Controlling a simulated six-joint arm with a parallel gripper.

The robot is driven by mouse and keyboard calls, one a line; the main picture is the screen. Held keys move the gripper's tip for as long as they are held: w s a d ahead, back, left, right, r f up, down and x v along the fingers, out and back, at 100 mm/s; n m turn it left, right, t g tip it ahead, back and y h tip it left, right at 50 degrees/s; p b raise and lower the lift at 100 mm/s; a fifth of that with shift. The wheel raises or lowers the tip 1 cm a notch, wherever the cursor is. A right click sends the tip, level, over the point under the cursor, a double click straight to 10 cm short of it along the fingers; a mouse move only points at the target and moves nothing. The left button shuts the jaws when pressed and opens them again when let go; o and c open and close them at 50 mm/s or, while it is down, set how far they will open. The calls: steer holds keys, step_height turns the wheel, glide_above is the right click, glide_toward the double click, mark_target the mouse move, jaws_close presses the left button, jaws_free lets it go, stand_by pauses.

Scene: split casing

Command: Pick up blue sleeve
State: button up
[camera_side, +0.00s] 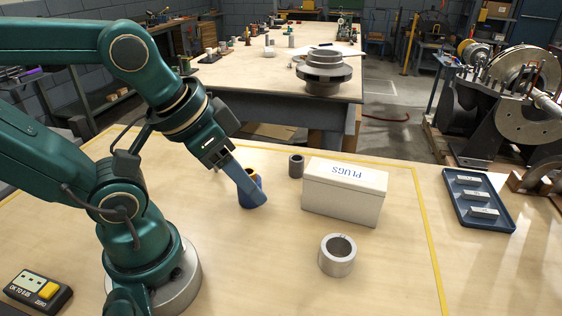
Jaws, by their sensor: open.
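The blue sleeve (243,198) stands on the wooden bench near the middle of the view, with an orange-brown tone at its upper rim. My gripper (253,190) points down and to the right at the sleeve and is open. One long grey-blue finger crosses in front of the sleeve and hides much of it. The other finger is mostly hidden, so I cannot tell whether either finger touches the sleeve.
A white box marked PLUGS (343,193) stands right of the sleeve. A small dark grey sleeve (296,166) is behind, a larger silver ring (337,263) in front. A blue tray (462,208) with several metal blocks lies far right. A button box (38,291) sits front left.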

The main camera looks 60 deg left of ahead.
steer(key=o, duration=0.8)
